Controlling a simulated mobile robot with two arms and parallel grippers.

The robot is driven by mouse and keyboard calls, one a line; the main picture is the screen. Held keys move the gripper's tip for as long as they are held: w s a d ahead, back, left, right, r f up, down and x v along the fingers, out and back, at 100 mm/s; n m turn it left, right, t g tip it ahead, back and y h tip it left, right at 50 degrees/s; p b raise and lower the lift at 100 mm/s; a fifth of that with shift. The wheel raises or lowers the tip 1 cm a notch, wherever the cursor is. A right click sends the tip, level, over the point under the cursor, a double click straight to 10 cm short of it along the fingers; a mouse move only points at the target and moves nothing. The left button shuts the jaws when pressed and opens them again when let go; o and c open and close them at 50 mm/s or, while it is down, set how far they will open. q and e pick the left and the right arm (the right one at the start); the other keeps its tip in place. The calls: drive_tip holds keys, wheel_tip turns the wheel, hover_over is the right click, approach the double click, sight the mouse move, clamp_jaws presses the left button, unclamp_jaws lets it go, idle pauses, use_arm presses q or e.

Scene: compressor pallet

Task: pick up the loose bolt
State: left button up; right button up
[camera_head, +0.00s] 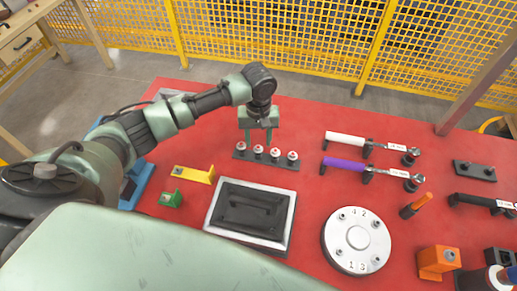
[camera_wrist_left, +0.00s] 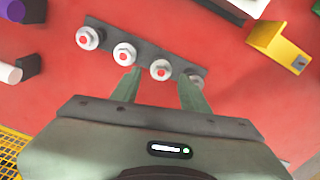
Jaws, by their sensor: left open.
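A dark rack (camera_head: 268,162) holds several bolts with pale heads and red centres, standing in a row on the red table. Which bolt is the loose one, I cannot tell. My left gripper (camera_head: 259,137) points down over the rack, open and empty. In the left wrist view, its two fingers (camera_wrist_left: 157,88) reach toward the row. Two more bolts (camera_wrist_left: 124,54) stand clear to the left. Whether the fingers touch any bolt is not clear. My right gripper is out of view.
A grey-rimmed tray (camera_head: 213,228) lies in front of the rack, with a yellow block (camera_head: 196,174) and a green block (camera_head: 170,198) to its left. A round numbered plate (camera_head: 357,240) and white- and purple-handled wrenches (camera_head: 344,163) lie to the right. Yellow fencing (camera_head: 280,35) stands behind.

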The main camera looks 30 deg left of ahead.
sight(258, 147)
use_arm(q)
wheel_tip(258, 147, down, 4)
drive_tip(key=shift+s+r+p, duration=0.15)
drive_tip(key=shift+p, duration=0.3)
drive_tip(key=shift+f, duration=0.35)
clamp_jaws()
drive_tip(key=shift+r, duration=0.2)
